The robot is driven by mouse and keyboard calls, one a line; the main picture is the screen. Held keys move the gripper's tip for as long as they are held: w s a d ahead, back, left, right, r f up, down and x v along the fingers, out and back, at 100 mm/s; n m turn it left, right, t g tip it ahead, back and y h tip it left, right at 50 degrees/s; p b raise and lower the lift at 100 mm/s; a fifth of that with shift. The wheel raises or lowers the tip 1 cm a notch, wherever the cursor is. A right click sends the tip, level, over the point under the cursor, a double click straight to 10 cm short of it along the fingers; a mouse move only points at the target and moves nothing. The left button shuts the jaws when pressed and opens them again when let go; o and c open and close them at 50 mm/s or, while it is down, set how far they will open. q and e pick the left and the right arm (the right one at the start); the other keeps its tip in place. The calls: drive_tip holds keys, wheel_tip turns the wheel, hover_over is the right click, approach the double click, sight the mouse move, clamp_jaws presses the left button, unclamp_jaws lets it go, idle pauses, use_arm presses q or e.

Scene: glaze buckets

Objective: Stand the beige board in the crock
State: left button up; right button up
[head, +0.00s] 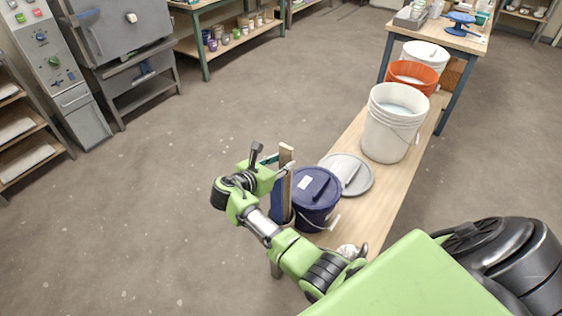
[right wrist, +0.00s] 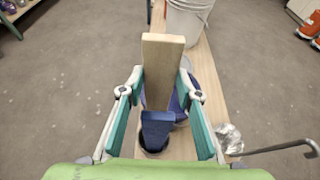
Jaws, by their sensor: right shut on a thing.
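My right gripper (head: 284,166) is shut on the beige board (head: 286,153), holding it upright near its upper part. In the right wrist view the beige board (right wrist: 163,60) stands between the two teal-padded fingers (right wrist: 162,80). A blue board (head: 276,203) stands beside it, and also shows in the right wrist view (right wrist: 157,124). The crock (head: 290,222) is under the boards, mostly hidden by my arm; its dark opening (right wrist: 152,149) shows around the blue board's foot. The beige board's lower end is hidden, so I cannot tell whether it is inside the crock. My left gripper is not in view.
A dark blue lidded bucket (head: 316,200) is close to the right of the crock on the wooden bench (head: 345,140). A grey lid (head: 349,174), a white bucket (head: 393,125) and an orange bucket (head: 412,78) are behind. Crumpled foil (right wrist: 229,138) lies nearby. The floor on the left is clear.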

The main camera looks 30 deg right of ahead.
drive_tip(key=shift+f+b, duration=1.5)
drive_tip(key=shift+f, duration=1.15)
drive_tip(key=o, duration=1.4)
